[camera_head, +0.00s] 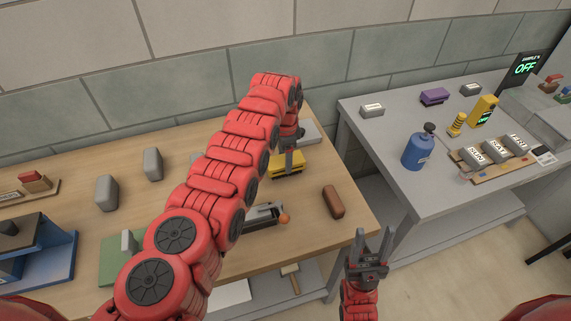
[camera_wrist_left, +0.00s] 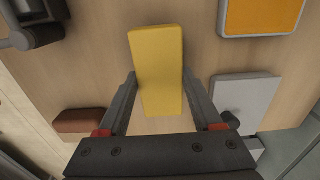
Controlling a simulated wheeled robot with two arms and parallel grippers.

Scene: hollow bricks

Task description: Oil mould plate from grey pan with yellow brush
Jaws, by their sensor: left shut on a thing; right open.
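The yellow brush (camera_head: 287,165) is on or just above the wooden table in the head view. In the left wrist view the yellow brush (camera_wrist_left: 157,70) lies between both fingers. My left gripper (camera_wrist_left: 158,105) is shut on it; in the head view my left gripper (camera_head: 289,160) points down at it. A grey-rimmed pan (camera_wrist_left: 262,15) with an orange inside shows at the wrist view's top right; my arm hides it in the head view. A light grey flat piece (camera_wrist_left: 243,95), possibly the mould plate, lies beside the brush, also in the head view (camera_head: 308,132). My right gripper (camera_head: 370,250) is open and empty, off the table's front right.
A brown brick (camera_head: 333,201) and a metal tool with an orange end (camera_head: 265,214) lie near the brush. Grey blocks (camera_head: 107,193) stand at left. A blue bottle (camera_head: 418,147) and several labelled blocks are on the grey table (camera_head: 385,150), across a gap.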

